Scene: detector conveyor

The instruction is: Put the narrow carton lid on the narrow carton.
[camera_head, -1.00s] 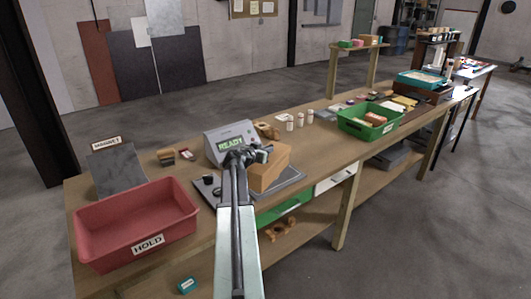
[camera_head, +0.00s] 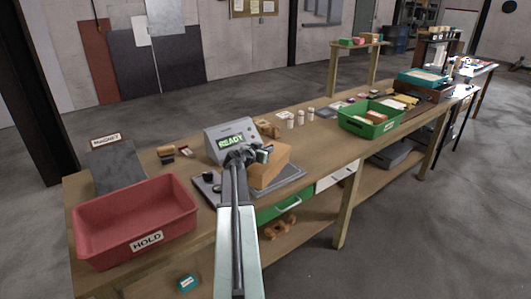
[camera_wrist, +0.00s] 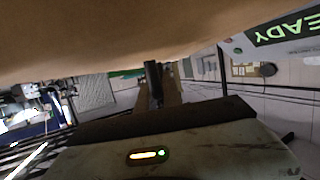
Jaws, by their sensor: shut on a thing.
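A brown cardboard block, the narrow carton (camera_head: 266,175) with what looks like its lid (camera_head: 275,153) at the top, is over the grey plate in front of the READY display. I cannot make out a clear seam between lid and carton, nor whether they touch. My gripper (camera_head: 262,153) is at the upper left of this block, shut on cardboard that I take to be the lid. In the wrist view a broad tan cardboard surface (camera_wrist: 120,35) fills the top, very close to the camera. The contact at the fingertips is hidden.
The READY device (camera_head: 230,140) stands just behind my gripper. A red HOLD bin (camera_head: 135,252) is at the left, beside a dark MAGNET plate (camera_head: 117,166). A green bin (camera_head: 368,127) and small white bottles (camera_head: 300,117) are farther right. Some bare bench shows between them.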

